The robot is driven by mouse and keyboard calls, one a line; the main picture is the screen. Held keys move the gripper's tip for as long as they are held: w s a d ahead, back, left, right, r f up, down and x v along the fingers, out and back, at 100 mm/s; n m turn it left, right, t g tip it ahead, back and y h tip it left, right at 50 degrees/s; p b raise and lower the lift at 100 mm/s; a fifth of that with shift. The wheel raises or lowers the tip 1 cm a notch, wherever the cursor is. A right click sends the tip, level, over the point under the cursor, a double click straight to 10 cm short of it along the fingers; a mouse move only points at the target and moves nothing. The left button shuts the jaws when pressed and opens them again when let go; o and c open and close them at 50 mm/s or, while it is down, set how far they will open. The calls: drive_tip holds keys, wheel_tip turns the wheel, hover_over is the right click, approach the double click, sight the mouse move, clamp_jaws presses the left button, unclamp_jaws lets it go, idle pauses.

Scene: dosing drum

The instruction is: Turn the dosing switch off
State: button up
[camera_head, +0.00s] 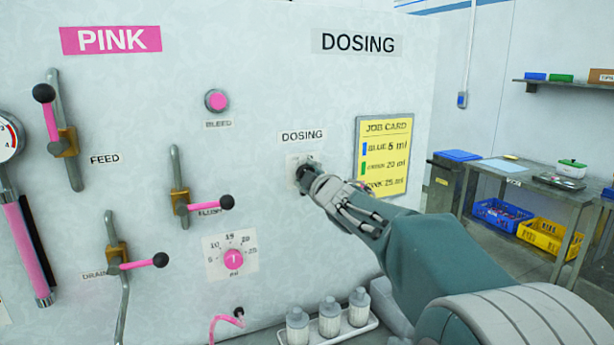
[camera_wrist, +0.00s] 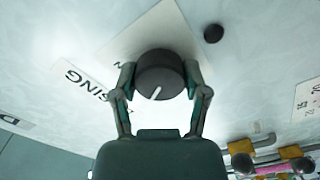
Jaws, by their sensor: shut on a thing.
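The dosing switch is a round dark knob with a white pointer line; in the wrist view the knob (camera_wrist: 158,75) sits on a white plate (camera_wrist: 150,32) on the panel. My gripper (camera_wrist: 160,82) has one finger on each side of the knob and is shut on it. In the head view my gripper (camera_head: 308,180) reaches the panel below the DOSING label (camera_head: 302,136) and hides most of the knob and its plate. The pointer is slanted in the wrist view; the position marks around it cannot be read.
A yellow job card (camera_head: 383,155) hangs right of the switch. Left are a pink bleed button (camera_head: 217,100), a pink dial (camera_head: 233,260) and a flush lever (camera_head: 205,205). Several bottles (camera_head: 330,318) stand on a tray below. A table (camera_head: 510,180) with bins stands at the far right.

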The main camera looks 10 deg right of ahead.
drive_tip(key=shift+a+f, duration=0.1)
drive_tip(key=o, duration=1.1)
drive_tip(key=shift+a, duration=0.1)
drive_tip(key=shift+o, duration=0.2)
drive_tip(key=shift+s, duration=0.1)
drive_tip(key=s+d, duration=0.2)
drive_tip(key=s, duration=0.9)
drive_tip(key=shift+s+d, duration=0.15)
drive_tip(key=shift+s, duration=0.1)
